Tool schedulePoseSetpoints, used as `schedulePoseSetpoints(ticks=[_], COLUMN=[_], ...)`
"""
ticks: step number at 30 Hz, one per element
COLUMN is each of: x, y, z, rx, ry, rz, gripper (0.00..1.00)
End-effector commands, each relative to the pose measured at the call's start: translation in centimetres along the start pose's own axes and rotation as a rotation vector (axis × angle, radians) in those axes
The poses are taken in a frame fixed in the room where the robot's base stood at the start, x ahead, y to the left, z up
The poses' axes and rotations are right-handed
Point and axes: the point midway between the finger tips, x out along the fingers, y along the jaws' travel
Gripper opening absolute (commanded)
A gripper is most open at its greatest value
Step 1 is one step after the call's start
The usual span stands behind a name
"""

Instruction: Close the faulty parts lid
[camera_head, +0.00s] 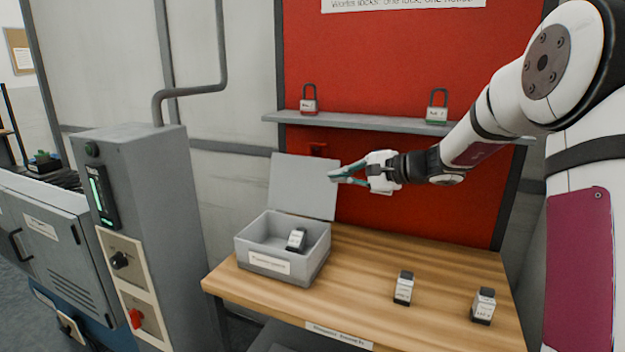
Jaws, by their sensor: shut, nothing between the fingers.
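A grey box (319,257) with a white label stands at the left of the wooden table; its label is too small to read. Its flat grey lid (300,183) stands raised at the back, so the box is open. A small dark and white part (296,240) lies inside the box. My gripper (333,175) is shut and empty, in front of the red panel, at the right edge of the raised lid. I cannot tell whether the fingertips touch the lid.
Two similar small parts stand on the table (360,255), one near the middle (403,288) and one at the right (483,306). A shelf (370,123) with two padlocks (309,100) (437,107) is above. A grey control cabinet (165,220) stands left of the table.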

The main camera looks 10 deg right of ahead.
Motion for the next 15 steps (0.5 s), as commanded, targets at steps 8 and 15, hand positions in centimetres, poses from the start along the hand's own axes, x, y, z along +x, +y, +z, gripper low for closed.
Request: schedulePoseSetpoints(ticks=[8,15], x=[0.1,2.1], y=[-0.1,-0.6], z=[-8.3,-9.1], rx=[0.14,0.151], ry=[0.07,0.075], rz=[-0.178,-0.194], gripper=[0.0,0.0])
